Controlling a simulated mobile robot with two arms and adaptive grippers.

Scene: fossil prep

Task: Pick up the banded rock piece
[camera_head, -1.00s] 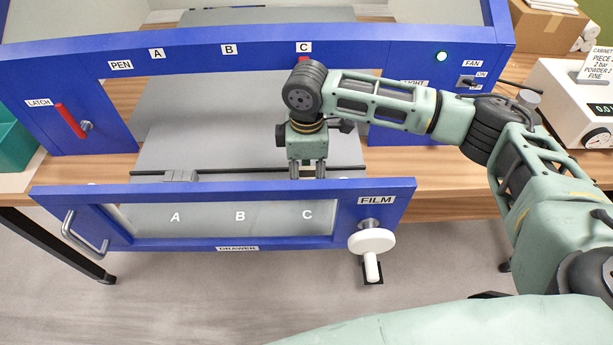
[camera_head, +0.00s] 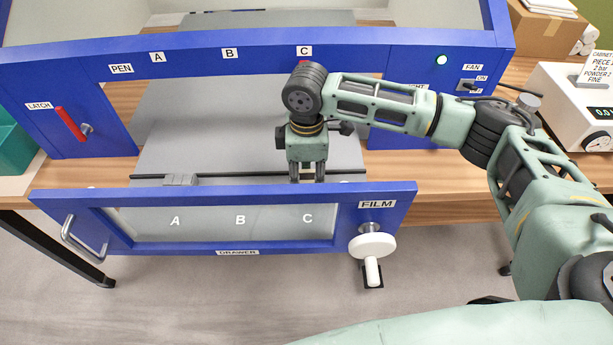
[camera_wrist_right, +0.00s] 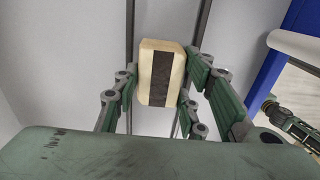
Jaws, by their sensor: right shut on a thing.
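The banded rock piece (camera_wrist_right: 161,72) is a cream block with a dark brown band down its middle. In the right wrist view it sits between the fingers of my right gripper (camera_wrist_right: 157,90), which is shut on it. In the head view my right gripper (camera_head: 308,178) points down just behind the drawer front, below the cabinet's C label. The front edge of the drawer hides the fingertips and the rock piece there.
The blue drawer front (camera_head: 75,203) with its film window is close in front of the gripper. The blue cabinet frame (camera_head: 260,55) stands behind. A thin dark rail (camera_head: 240,175) crosses the grey floor. A white knob (camera_head: 372,245) sticks out at the drawer's right.

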